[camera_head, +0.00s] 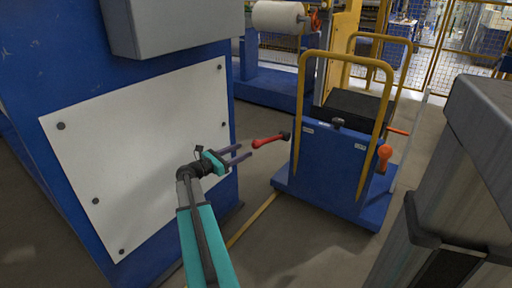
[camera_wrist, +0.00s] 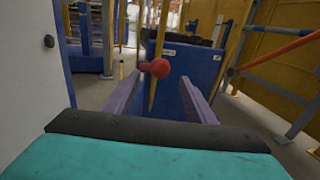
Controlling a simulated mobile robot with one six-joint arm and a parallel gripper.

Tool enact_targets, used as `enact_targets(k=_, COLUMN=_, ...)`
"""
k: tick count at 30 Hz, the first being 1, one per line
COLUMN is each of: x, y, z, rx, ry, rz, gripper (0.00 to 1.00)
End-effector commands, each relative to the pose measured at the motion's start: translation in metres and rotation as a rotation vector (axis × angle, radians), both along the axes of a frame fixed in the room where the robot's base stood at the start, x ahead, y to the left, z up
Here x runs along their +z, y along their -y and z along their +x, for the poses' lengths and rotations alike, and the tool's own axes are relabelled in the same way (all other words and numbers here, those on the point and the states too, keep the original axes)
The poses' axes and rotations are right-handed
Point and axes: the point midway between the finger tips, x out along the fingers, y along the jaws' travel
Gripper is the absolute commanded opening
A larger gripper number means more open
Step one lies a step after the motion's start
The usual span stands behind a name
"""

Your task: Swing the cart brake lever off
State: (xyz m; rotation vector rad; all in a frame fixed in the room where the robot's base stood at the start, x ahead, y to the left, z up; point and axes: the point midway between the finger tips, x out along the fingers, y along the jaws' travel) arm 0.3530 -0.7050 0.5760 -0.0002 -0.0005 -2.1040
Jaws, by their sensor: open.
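A blue cart (camera_head: 330,170) with yellow tube handles stands right of my gripper. A lever with a red grip (camera_head: 268,141) sticks out from the cart's left edge toward my gripper; its dark pivot end is at the cart panel. An orange-red knob (camera_head: 385,154) sits at the panel's right edge. The panel labels are too small to read. My gripper (camera_head: 245,152) is open and empty, its fingers pointing at the red grip and apparently just short of it. In the wrist view, the red grip's end (camera_wrist: 160,68) appears between the two fingertips.
A blue machine with a white panel (camera_head: 150,150) stands close on the left of my arm. A grey cabinet (camera_head: 450,170) is at the right. A white film roll (camera_head: 278,17) is behind. Open floor lies between the machine and the cart.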

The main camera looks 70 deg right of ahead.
Motion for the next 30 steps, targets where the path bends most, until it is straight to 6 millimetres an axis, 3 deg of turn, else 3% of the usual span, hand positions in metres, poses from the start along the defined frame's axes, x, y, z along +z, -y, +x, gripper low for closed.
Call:
enact_targets(k=15, x=-0.002, y=0.063, z=-0.037, rx=-0.001, ry=0.0, rz=0.0, gripper=0.5)
enact_targets(k=21, x=-0.001, y=0.074, z=-0.044, rx=-0.001, ry=-0.001, rz=0.001, gripper=0.5)
enact_targets(k=30, x=0.0, y=0.076, z=-0.045, rx=0.0, ry=-0.001, rz=0.001, gripper=0.5)
